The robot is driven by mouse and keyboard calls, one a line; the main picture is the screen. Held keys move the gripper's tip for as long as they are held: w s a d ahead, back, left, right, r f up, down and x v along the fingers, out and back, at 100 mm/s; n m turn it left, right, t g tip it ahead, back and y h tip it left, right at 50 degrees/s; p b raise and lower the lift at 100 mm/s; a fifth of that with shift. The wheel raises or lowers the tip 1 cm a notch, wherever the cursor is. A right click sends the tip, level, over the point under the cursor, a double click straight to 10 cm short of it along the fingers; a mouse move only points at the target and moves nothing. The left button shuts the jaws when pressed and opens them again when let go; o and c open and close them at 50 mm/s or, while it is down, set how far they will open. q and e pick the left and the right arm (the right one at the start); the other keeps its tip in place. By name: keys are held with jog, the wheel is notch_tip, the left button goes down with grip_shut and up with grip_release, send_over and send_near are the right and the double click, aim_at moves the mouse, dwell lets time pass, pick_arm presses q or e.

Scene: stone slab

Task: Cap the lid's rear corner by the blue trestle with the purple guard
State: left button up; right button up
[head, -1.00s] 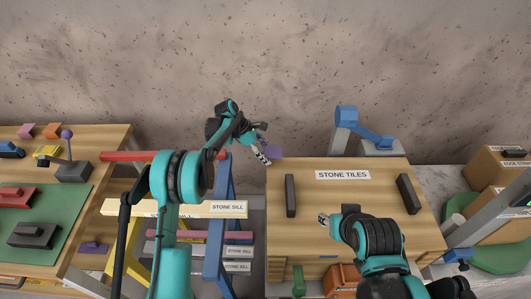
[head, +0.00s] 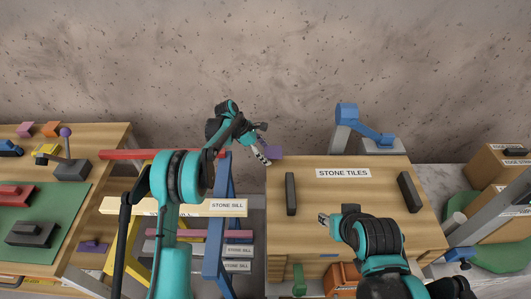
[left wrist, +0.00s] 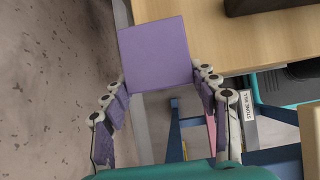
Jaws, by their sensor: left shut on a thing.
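The wooden lid (head: 340,215), labelled STONE TILES, lies to the right of the blue trestle (head: 226,215). The purple guard (head: 275,152) is at the lid's rear left corner, on the trestle side. In the left wrist view the guard (left wrist: 155,52) shows as a flat purple square overlapping the lid's (left wrist: 245,30) corner; I cannot tell whether it is seated or just above. My left gripper (head: 264,152) is shut on the guard, with a finger on each side. My right gripper (head: 324,219) is over the lid's left front part; its jaws are too small to read.
Two dark bars (head: 291,193) and (head: 410,192) stand on the lid. A blue clamp-like fixture (head: 362,125) stands behind it. A stone sill (head: 228,207) lies across the trestles. A table with a green mat (head: 70,205) and several blocks is at left, cardboard boxes (head: 500,165) at right.

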pick_arm(q)
jog(key=shift+f+b, duration=0.55)
jog(key=shift+f, duration=0.35)
jog(key=o, duration=1.1)
jog(key=v, duration=1.1)
jog(key=s+a+r+m+t+y, duration=0.2)
jog(key=s+a+r+m, duration=0.15)
jog(key=s+r, duration=0.5)
jog(key=s+a+r+m+t+y, duration=0.1)
jog(key=s+a+r+m+t, duration=0.25)
jog(key=s, duration=0.55)
jog(key=s+a+f+m+t+y, duration=0.1)
jog(key=s+a+f+m, duration=0.1)
jog(key=s+m, duration=0.3)
jog(key=s+a+f+m+y, duration=0.2)
jog(key=s+m, duration=0.4)
jog(key=s, duration=0.8)
jog(key=shift+a+f+t, duration=0.35)
jog(key=shift+a+f, duration=0.2)
